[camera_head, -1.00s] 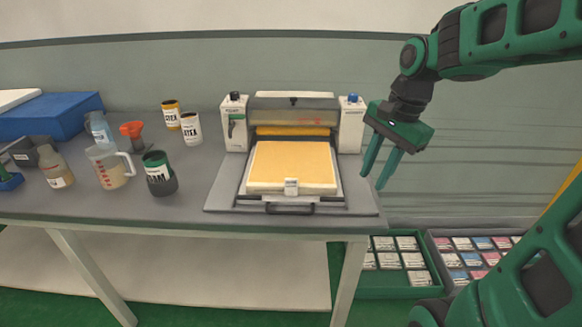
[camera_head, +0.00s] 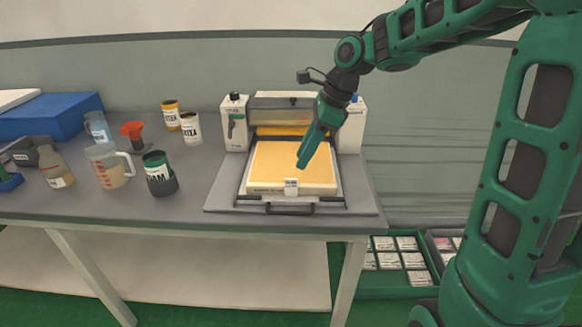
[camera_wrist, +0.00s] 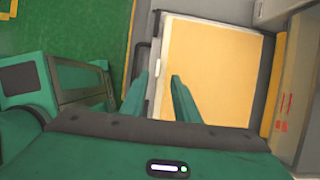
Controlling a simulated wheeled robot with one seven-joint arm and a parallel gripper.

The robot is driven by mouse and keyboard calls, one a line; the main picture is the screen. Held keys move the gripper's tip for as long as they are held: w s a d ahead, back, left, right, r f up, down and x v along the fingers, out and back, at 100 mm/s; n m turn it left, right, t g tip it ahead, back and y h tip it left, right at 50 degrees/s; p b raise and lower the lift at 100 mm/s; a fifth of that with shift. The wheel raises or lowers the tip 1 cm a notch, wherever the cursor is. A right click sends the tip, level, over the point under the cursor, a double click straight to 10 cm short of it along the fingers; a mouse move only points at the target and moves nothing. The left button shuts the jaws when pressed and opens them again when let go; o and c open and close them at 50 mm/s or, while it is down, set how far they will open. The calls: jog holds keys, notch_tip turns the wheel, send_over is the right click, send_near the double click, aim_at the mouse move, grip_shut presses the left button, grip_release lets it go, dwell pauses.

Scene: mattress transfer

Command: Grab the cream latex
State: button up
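The cream latex (camera_head: 285,166) is a flat slab, yellow-orange on top with a pale cream edge. It lies on the tray of the machine in the middle of the table, with a small white tag (camera_head: 291,187) at its front edge. It also fills the middle right of the wrist view (camera_wrist: 212,75). My gripper (camera_head: 302,164) is over the right part of the slab, pointing down and left. I cannot tell the height above the slab.
The machine has white posts left (camera_head: 235,125) and right, the right one partly behind my gripper. A dark handle (camera_head: 290,209) sits at the tray's front. A jug (camera_head: 108,167), cans and bottles stand to the left. Crates of packets (camera_head: 403,262) are below right.

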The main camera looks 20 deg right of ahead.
aim_at(292, 179)
jog(key=shift+x, duration=3.55)
jog(key=shift+s, duration=0.15)
grip_shut()
